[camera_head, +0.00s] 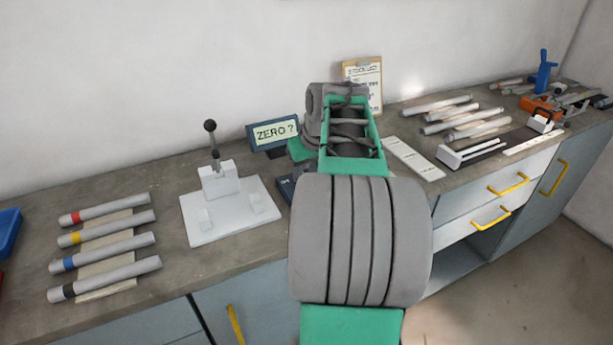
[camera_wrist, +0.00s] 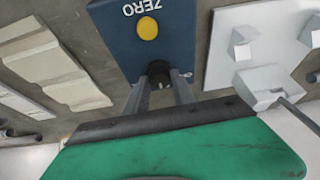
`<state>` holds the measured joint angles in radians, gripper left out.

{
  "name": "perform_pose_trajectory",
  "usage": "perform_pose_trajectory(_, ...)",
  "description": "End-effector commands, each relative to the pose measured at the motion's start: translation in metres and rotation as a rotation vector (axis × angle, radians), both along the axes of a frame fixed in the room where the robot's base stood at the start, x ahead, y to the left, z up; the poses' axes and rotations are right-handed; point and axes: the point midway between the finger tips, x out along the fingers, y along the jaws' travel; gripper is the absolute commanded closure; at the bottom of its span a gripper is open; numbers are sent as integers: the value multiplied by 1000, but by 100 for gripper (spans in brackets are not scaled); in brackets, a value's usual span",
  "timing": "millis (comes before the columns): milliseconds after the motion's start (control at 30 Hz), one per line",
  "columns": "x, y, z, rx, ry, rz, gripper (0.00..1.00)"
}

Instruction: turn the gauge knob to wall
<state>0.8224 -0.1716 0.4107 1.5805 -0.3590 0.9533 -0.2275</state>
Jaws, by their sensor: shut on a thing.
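The gauge is a dark blue box (camera_wrist: 165,35) with a yellow round button and the word ZERO on its top face, upside down in the wrist view. Its black knob (camera_wrist: 159,69) is at the edge of the box nearest my gripper. My gripper (camera_wrist: 160,82) has a finger on each side of the knob and is shut on it. The fingers partly cover the knob, and its pointing direction cannot be made out. In the head view my arm hides most of the box; only a dark blue corner (camera_head: 287,188) shows. A display (camera_head: 273,133) behind it reads "ZERO ?".
A white plate with an upright lever (camera_head: 229,207) stands close to the left of the gauge. Several colour-banded tubes (camera_head: 108,239) lie farther left. A pale strip (camera_head: 414,159), more tubes and a clipboard (camera_head: 364,82) are to the right and behind.

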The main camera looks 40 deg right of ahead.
Motion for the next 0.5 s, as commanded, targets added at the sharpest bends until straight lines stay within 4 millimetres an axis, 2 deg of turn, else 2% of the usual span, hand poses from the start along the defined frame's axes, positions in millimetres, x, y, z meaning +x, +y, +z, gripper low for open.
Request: perform_pose_trajectory(500,3,5,1,-1,-2,-484,100)
